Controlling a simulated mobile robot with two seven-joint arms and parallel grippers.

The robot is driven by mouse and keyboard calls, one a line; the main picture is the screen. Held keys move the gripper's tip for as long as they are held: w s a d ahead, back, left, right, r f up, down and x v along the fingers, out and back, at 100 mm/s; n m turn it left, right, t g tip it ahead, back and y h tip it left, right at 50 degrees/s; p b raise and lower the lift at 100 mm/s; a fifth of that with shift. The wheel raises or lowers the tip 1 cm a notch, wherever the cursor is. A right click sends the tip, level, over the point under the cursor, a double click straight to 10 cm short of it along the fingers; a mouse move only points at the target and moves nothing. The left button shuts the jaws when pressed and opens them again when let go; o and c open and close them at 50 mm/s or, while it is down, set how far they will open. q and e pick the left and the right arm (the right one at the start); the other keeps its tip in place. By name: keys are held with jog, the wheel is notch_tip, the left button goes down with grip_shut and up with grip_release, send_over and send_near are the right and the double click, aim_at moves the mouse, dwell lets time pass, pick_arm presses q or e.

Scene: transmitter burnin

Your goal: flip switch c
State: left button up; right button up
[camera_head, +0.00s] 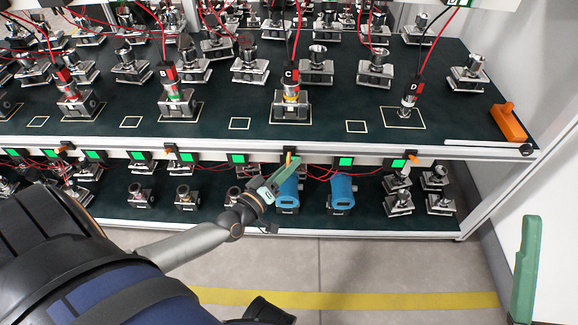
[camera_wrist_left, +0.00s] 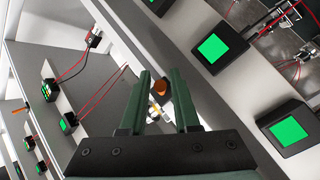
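Switch C (camera_head: 289,157) has a small orange lever on the shelf's front rail, below the station labelled C (camera_head: 290,97). My left gripper (camera_head: 284,172) reaches up to it from below, its green fingers at the lever and hiding part of the switch. In the left wrist view the fingers (camera_wrist_left: 161,82) are apart, with the orange lever (camera_wrist_left: 160,87) showing between their tips. A gap shows beside the lever; I cannot tell whether a finger touches it. A green piece at the right edge of the head view looks like part of my right gripper (camera_head: 527,268); its opening is not visible.
Green-lit displays (camera_head: 345,161) line the rail, with other orange switches (camera_head: 413,158) on it. Blue cylinders (camera_head: 341,192) stand on the lower shelf near my left gripper. Red and black wires hang close by. An orange tool (camera_head: 508,122) lies at the upper shelf's right end.

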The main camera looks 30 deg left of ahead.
pick_arm(q)
grip_shut()
